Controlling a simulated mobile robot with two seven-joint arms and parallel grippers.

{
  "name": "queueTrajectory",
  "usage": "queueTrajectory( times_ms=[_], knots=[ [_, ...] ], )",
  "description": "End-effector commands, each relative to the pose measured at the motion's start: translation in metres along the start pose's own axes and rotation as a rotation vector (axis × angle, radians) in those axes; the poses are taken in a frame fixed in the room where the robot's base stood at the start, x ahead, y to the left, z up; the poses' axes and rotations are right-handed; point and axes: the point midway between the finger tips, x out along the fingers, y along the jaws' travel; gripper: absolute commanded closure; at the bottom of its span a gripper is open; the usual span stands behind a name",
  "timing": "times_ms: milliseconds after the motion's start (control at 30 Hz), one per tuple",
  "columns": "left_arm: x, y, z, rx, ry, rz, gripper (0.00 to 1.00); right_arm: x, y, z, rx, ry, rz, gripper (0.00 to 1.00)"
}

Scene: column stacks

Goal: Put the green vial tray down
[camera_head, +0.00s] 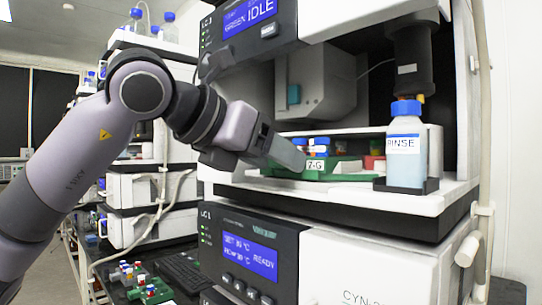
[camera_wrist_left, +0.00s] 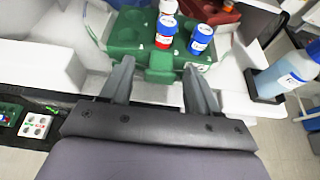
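The green vial tray (camera_head: 335,168) sits on the white deck inside the instrument bay, with a label reading what looks like 7-G. In the left wrist view the tray (camera_wrist_left: 125,35) carries a red-and-white vial (camera_wrist_left: 166,25) and blue-capped vials, one clearly visible (camera_wrist_left: 201,38). My left gripper (camera_head: 288,157) reaches in from the left to the tray's front. In the left wrist view my left gripper's fingers (camera_wrist_left: 158,66) stand apart on either side of the tray's green front tab (camera_wrist_left: 160,69), with a visible gap on each side. My right gripper is not in view.
A RINSE bottle (camera_head: 405,150) stands in a dark holder at the deck's right front. A red tray (camera_wrist_left: 215,11) lies behind the green one. The instrument housing overhangs the bay. Small vial racks (camera_head: 150,290) sit on the counter at lower left.

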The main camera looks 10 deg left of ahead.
Motion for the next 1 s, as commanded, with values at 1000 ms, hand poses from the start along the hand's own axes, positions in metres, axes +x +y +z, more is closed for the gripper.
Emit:
queueTrajectory(
  times_ms=[1000],
  knots=[
    [-0.121,0.0,0.002,0.0,-0.001,0.001,0.39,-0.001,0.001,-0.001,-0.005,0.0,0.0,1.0]
  ],
)
